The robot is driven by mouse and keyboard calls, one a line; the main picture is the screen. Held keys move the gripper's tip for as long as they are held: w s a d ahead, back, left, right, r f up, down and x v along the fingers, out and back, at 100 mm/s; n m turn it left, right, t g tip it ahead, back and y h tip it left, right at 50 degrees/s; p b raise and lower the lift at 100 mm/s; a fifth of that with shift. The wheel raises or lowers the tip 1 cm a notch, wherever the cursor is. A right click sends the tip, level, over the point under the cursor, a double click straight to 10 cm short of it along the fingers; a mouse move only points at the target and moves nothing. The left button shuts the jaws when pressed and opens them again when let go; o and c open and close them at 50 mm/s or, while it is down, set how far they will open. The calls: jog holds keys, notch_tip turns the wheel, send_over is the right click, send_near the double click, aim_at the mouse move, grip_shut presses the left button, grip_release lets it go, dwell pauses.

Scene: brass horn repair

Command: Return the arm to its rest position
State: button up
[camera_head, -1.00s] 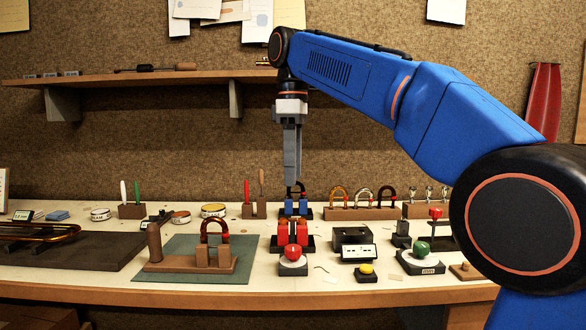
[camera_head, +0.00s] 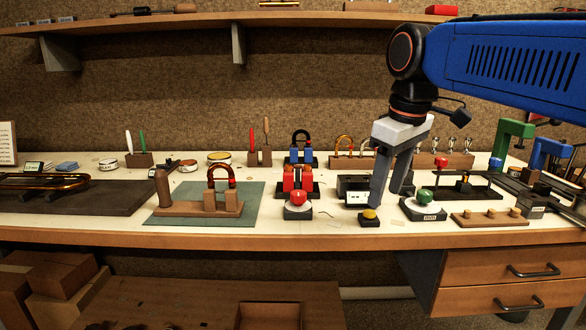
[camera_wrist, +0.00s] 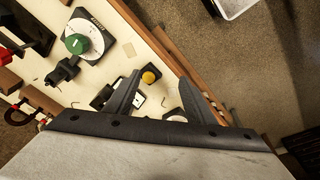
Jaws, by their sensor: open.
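My gripper (camera_head: 391,198) hangs pointing down over the front right part of the workbench (camera_head: 200,239), with its two grey fingers apart and nothing between them. In the head view its fingers overlap the dark box with a white label (camera_head: 356,197) and end near the yellow button (camera_head: 369,214). In the wrist view the yellow button (camera_wrist: 150,76) shows between the spread fingers (camera_wrist: 158,93), apart from them. My blue arm reaches in from the upper right.
A green-knobbed dial (camera_head: 425,196) and a red-knobbed dial (camera_head: 298,198) flank the button. A wooden holder with a bent tube (camera_head: 220,180) stands on a green mat (camera_head: 259,210). A shelf (camera_head: 200,21) runs along the wall. Green and blue clamps (camera_head: 514,135) stand at right.

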jog(key=s+d+f+m+t, duration=0.1)
jog(key=s+d+f+m, duration=0.3)
jog(key=s+f, duration=0.4)
jog(key=s+d+f+m+t, duration=0.1)
jog(key=s+d+f+m, duration=0.3)
jog(key=f, duration=1.2)
jog(key=s+d, duration=0.2)
jog(key=s, duration=0.2)
jog(key=shift+s+h, duration=0.3)
jog(key=shift+d, duration=0.1)
